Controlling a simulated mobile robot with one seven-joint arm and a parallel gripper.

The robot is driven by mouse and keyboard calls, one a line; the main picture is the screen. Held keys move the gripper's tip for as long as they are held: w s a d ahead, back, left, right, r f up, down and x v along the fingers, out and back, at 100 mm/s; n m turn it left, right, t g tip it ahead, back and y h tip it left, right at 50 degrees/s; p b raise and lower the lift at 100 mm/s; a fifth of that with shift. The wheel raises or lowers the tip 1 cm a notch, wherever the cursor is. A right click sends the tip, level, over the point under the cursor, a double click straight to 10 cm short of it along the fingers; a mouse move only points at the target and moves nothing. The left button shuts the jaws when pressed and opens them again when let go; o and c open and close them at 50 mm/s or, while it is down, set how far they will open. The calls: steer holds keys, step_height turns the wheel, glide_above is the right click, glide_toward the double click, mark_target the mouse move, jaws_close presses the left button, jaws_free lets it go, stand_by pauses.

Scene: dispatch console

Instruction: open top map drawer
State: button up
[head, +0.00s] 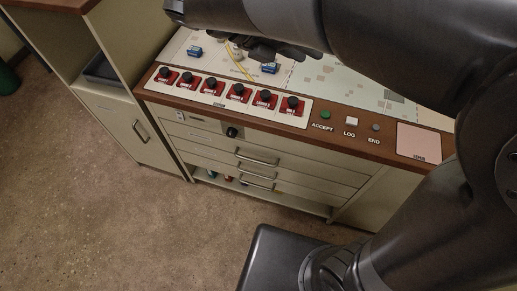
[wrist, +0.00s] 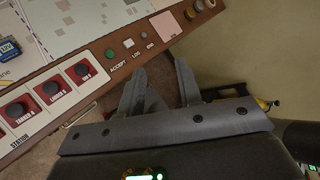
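The map drawers sit under the wooden front edge of the console in the head view. The top drawer (head: 215,145) is a flat cream front with a silver bar handle (head: 256,159), and it looks closed. Two lower handles show beneath it. A pale bar, apparently a drawer handle (wrist: 79,115), shows at the lower left of the wrist view. My gripper (wrist: 159,82) has its two fingers apart with nothing between them. In the head view it is a dark shape (head: 272,50) over the console top, apart from the drawers; its fingertips are unclear there.
Red switch plates with black knobs (head: 238,90) line the console front. A black knob (head: 232,131) sits above the drawers. A green button (head: 325,115) and pink pad (head: 418,143) are to the right. An open shelf lies below the drawers. The floor (head: 120,220) in front is clear.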

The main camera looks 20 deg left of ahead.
steer(key=s+a+n+t+h, duration=0.1)
steer(key=s+a+n+t, duration=0.2)
steer(key=a+n, duration=0.5)
steer(key=s+a+n+t+h, duration=0.1)
steer(key=s+a+n+t, duration=0.3)
steer(key=a, duration=0.6)
steer(key=n, duration=0.1)
glide_toward(256, 161)
steer(key=shift+g, duration=0.3)
steer(key=x, duration=1)
steer(key=shift+w, duration=0.2)
steer(key=shift+c, duration=0.4)
jaws_close()
